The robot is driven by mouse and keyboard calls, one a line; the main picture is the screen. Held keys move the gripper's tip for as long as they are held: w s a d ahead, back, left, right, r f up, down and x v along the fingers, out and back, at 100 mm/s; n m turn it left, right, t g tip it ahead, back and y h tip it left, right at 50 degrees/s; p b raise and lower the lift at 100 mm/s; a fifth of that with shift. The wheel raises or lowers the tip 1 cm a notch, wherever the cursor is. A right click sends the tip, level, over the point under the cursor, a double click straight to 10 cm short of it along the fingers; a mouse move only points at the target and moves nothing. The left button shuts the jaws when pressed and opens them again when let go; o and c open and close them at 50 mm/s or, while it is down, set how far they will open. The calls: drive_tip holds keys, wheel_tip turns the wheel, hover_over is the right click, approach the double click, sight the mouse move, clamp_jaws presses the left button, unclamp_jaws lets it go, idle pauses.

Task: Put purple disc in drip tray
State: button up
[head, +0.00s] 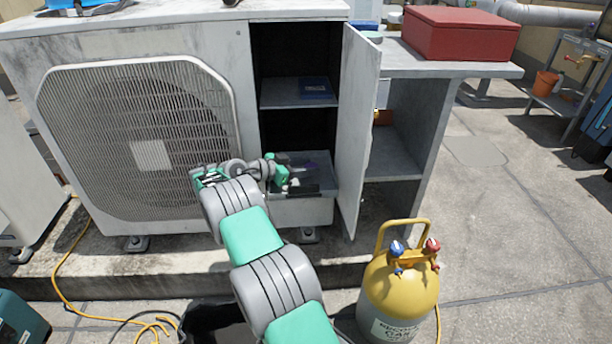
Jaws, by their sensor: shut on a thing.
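My gripper (303,188) reaches into the low part of the open cabinet bay on the condenser's right side. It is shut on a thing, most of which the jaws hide. A small purple patch, seemingly the purple disc (311,166), shows just behind the jaws. The grey drip tray (318,211) sits at the bottom of the bay, and my gripper is over it. I cannot tell whether the disc touches the tray.
The bay's door (358,125) stands open close to the right of my gripper. A shelf (287,96) with a dark blue box (315,88) is above. A yellow gas cylinder (400,292) stands at the front right. A red box (461,33) lies on the side bench.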

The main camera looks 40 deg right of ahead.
drive_tip(key=shift+f, duration=1)
drive_tip(key=o, duration=1.3)
drive_tip(key=shift+r, duration=0.1)
drive_tip(key=shift+o, duration=0.2)
